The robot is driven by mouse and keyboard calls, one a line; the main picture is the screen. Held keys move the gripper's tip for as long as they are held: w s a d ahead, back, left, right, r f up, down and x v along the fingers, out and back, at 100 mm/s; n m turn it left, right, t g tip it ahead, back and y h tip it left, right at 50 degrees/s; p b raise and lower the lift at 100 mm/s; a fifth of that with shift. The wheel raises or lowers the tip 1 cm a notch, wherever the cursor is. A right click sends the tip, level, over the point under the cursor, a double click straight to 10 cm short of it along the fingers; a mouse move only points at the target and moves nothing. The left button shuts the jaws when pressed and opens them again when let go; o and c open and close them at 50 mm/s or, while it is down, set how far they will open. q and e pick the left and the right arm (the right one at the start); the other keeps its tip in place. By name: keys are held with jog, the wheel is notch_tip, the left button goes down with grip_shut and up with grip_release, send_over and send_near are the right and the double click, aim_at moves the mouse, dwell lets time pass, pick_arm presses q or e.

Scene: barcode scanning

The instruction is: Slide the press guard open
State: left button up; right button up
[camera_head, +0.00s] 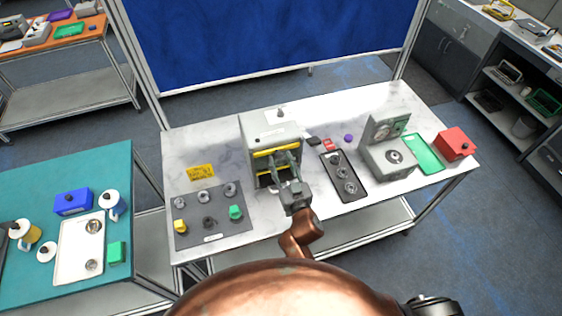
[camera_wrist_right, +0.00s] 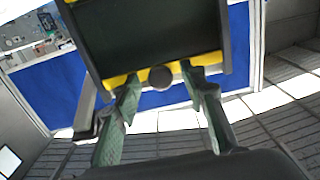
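The press (camera_head: 270,126) is a grey box-like housing standing on the white marbled table. Its guard (camera_head: 277,151) is a yellow-edged panel at the front; in the right wrist view the guard (camera_wrist_right: 150,35) shows as a dark pane in a yellow frame. A round dark knob (camera_wrist_right: 160,78) sits at the frame's edge. My right gripper (camera_head: 286,160) is at the front of the press. Its green-padded fingers (camera_wrist_right: 161,86) are spread, with the knob between the tips and gaps visible on both sides. My left gripper is out of view.
Left of the press lie a grey mat (camera_head: 210,221) with several knobs and a yellow card (camera_head: 201,171). To its right are a dark tray (camera_head: 338,161), a grey fixture (camera_head: 385,166), a green tray (camera_head: 427,164) and a red box (camera_head: 456,143).

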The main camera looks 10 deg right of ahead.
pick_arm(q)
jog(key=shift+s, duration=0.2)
pick_arm(e)
jog(key=s+d, duration=0.1)
jog(key=s, duration=1)
jog(key=shift+s+d, duration=0.4)
